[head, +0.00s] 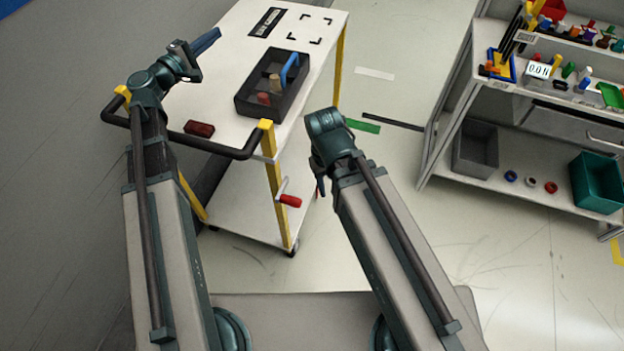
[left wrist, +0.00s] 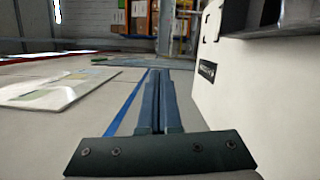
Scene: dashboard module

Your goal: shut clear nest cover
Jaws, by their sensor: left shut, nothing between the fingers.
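A dark, see-through box (head: 246,101) with a blue handle (head: 289,69) sits on the white cart top; brown and red items show inside it. I cannot tell a separate clear cover from the box, nor whether one is open or shut. My left gripper (head: 207,41) is shut and empty at the cart's left edge, apart from the box. Its closed fingers (left wrist: 157,100) point forward in the left wrist view, beside the white cart surface (left wrist: 232,92). My right gripper (head: 320,182) is beyond the cart's right front side, pointing down, its fingers mostly hidden by its wrist.
The cart top (head: 228,80) also holds a dark red block (head: 199,128) and a black label (head: 267,22). A black handlebar (head: 190,142) runs along the near edge. A shelf unit (head: 458,95) with bins and small parts stands right.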

